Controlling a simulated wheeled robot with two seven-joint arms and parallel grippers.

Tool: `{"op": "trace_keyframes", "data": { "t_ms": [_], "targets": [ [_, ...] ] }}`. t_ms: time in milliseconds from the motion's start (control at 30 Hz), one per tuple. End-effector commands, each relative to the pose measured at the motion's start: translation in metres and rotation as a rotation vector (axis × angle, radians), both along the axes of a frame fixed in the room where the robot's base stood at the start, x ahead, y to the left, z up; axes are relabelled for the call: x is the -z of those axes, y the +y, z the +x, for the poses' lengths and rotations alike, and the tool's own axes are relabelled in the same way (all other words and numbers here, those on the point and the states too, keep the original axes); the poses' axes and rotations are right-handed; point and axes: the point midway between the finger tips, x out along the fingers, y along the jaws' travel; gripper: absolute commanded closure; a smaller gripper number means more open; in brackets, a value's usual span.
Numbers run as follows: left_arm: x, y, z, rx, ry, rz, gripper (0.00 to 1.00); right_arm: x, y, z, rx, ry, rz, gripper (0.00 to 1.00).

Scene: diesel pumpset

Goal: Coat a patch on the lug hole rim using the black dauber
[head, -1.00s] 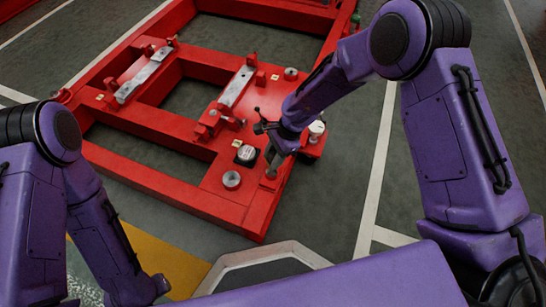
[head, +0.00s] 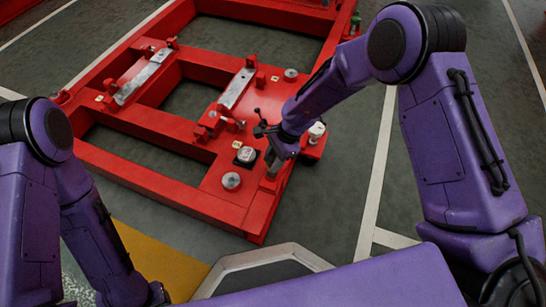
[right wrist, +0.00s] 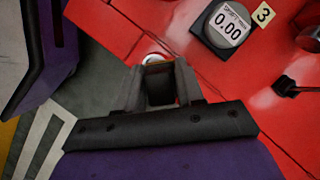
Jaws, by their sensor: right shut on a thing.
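My right gripper (head: 272,167) is low over the near right corner of the red pumpset frame (head: 222,203). It also shows in the right wrist view (right wrist: 160,72), pointing down at the red surface. Its two grey fingers are shut on a dark thing (right wrist: 160,90), apparently the black dauber, mostly hidden between them. A pale, shiny curved edge (right wrist: 156,57) shows just beyond the fingertips; it may be the lug hole rim. I cannot tell whether the dauber touches it. My left arm comes in at the lower left, and its gripper is out of the picture.
A silver disc (head: 231,181) and a white-topped fitting (head: 317,129) are also near the gripper. Open floor (head: 335,185) lies right of the frame.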

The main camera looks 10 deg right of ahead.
Motion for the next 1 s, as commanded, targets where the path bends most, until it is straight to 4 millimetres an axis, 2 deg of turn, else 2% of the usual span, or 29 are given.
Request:
{"op": "trace_keyframes", "data": {
  "t_ms": [600, 1000],
  "targets": [
    [-0.0002, 0.0000, 0.0000, 0.000, 0.000, 0.000, 0.43, 0.0008, 0.0000, -0.0002, 0.000, 0.000, 0.000, 0.87],
    [0.0020, 0.0000, 0.0001, 0.000, 0.000, 0.000, 0.43, 0.0082, 0.0000, -0.0001, -0.001, 0.000, 0.000, 0.87]
  ]
}}
